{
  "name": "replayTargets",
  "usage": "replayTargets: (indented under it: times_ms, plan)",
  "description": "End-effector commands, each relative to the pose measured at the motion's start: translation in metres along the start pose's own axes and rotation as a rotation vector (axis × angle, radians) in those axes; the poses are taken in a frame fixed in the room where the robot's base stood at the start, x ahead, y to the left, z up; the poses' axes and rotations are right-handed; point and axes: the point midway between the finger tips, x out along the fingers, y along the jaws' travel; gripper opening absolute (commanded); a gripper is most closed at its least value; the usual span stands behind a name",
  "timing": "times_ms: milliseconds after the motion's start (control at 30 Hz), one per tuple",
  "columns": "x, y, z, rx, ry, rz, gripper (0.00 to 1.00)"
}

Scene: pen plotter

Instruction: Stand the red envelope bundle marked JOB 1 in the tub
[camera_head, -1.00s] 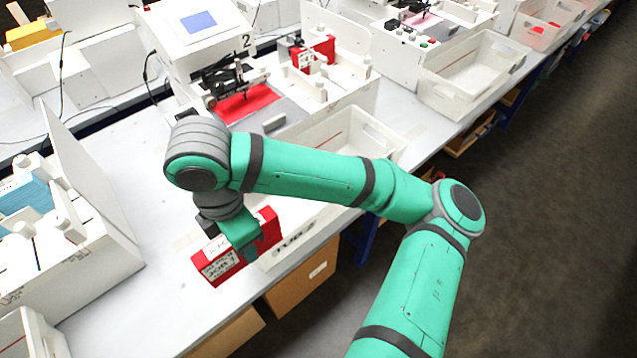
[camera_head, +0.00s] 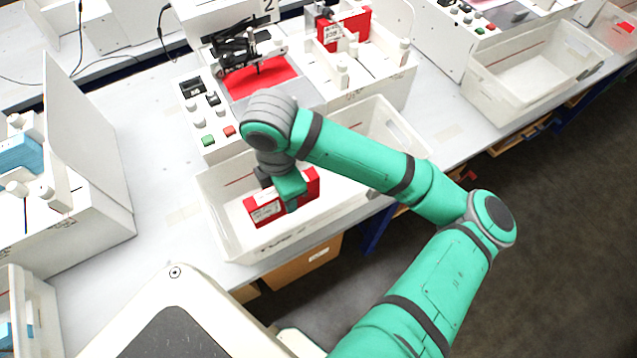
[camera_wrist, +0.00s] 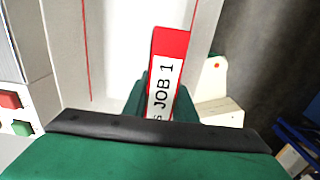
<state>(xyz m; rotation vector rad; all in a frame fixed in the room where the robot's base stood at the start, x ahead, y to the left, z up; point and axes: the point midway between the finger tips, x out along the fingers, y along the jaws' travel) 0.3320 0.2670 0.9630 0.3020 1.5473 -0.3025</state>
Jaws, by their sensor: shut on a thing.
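The red envelope bundle (camera_head: 264,210) has a white label, which reads JOB 1 in the wrist view (camera_wrist: 166,85). My gripper (camera_head: 291,190) is shut on the bundle and holds it upright, long side level, over the left part of the white tub (camera_head: 213,222). In the head view the bundle appears within the tub's outline. I cannot tell whether its lower edge touches the tub floor. My gripper's fingers and wrist hide the bundle's middle.
The plotter marked 2 (camera_head: 268,5), with red paper (camera_head: 262,82) and a button panel (camera_head: 205,115), stands behind the tub. Another red bundle (camera_head: 356,26) sits in the plotter's feeder. Another white tub (camera_head: 478,83) stands at right. The bench left of the tub (camera_head: 165,190) is clear.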

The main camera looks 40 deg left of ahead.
Motion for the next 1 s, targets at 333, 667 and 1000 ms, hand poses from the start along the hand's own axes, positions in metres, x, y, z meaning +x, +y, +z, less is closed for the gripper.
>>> replayTargets:
  times_ms: [333,667,1000]
  plan:
    - [0.033,0.032,0.069,0.012,-0.001,-0.003,0.0]
    - [0.078,0.049,0.099,0.008,0.0,-0.001,0.0]
    - [0.103,0.054,0.11,0.007,0.001,-0.002,0.0]
